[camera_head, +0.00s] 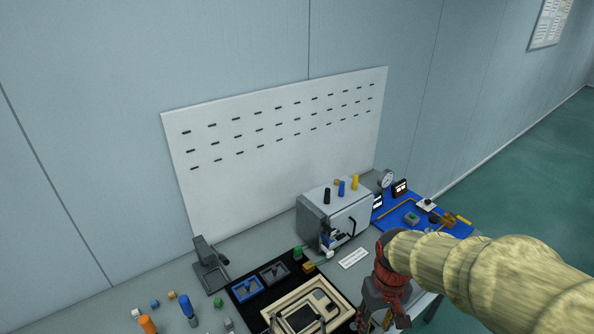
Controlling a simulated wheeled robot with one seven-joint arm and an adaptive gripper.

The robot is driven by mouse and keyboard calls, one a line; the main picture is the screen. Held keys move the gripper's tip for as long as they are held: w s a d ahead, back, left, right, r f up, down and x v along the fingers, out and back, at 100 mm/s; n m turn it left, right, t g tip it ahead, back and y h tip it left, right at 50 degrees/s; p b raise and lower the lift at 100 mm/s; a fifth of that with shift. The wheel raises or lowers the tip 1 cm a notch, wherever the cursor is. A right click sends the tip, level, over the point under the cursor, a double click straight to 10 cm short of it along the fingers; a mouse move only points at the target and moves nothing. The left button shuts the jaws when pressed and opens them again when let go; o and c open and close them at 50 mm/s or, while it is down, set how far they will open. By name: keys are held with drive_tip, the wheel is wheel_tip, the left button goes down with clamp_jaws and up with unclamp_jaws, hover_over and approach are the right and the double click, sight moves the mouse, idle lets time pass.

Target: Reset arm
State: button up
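My arm, in a beige sleeve, comes in from the right edge. It ends in a red and dark grey wrist with my gripper (382,318) pointing down over the right front part of the table (258,237). The fingertips are small and near the bottom edge, so whether they are open or shut is unclear. No held object can be made out. My gripper is just right of a cream wooden frame fixture (284,309) on a black mat (240,305).
A grey box (335,210) with coloured cylinders on top stands behind my gripper. A blue mat (440,225) with small parts and a gauge (386,179) is beyond. Small blocks and an orange-handled tool (147,324) lie front left. A slotted white panel (280,140) rises behind.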

drive_tip(key=s+r+m+t+b, duration=0.2)
drive_tip(key=s+r+t, duration=0.3)
drive_tip(key=s+r, duration=0.5)
wheel_tip(320, 180, up, 4)
drive_tip(key=shift+s+d+f+t+b, duration=0.1)
drive_tip(key=shift+s+d+t+b, duration=0.1)
drive_tip(key=shift+t+b, duration=0.25)
